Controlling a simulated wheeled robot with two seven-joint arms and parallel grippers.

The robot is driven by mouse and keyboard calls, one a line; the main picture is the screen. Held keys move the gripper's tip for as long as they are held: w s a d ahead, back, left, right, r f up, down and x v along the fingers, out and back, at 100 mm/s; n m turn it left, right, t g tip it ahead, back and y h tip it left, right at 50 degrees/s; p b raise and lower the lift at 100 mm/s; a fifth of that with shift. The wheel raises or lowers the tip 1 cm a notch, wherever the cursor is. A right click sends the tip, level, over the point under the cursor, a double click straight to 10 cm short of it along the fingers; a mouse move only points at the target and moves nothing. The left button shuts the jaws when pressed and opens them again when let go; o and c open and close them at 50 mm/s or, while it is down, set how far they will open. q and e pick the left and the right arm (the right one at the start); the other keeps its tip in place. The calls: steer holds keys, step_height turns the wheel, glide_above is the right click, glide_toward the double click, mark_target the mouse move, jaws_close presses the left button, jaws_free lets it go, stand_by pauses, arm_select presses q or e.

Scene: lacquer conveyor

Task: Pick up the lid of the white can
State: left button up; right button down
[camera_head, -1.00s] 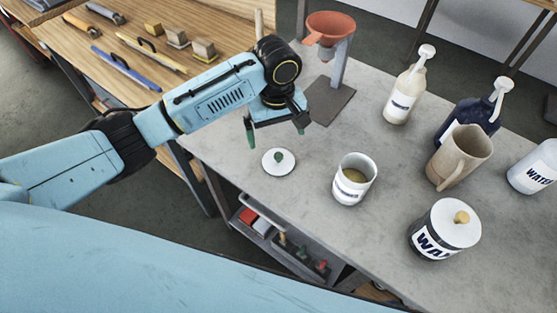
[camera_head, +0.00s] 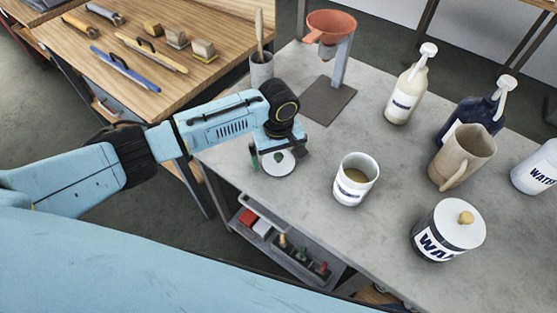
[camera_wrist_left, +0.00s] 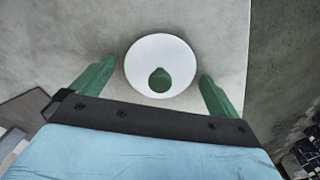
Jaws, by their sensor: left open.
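A round white lid with a green knob (camera_head: 284,168) lies flat on the grey table near its left edge. The open white can (camera_head: 354,189) stands to its right, with a yellowish content inside. My left gripper (camera_head: 278,157) is over the lid, pointing down, open and empty. In the left wrist view the lid (camera_wrist_left: 161,50) lies between the two green fingers of the left gripper (camera_wrist_left: 157,72), apart from both. The knob sits between them, nearer the palm. My right gripper is not in view.
A red funnel on a stand (camera_head: 331,27) and a grey cup with a stick (camera_head: 261,72) are behind. The table's left edge is close.

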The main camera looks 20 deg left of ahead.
arm_select(q)
steer(key=c, duration=1)
steer(key=shift+o, duration=0.2)
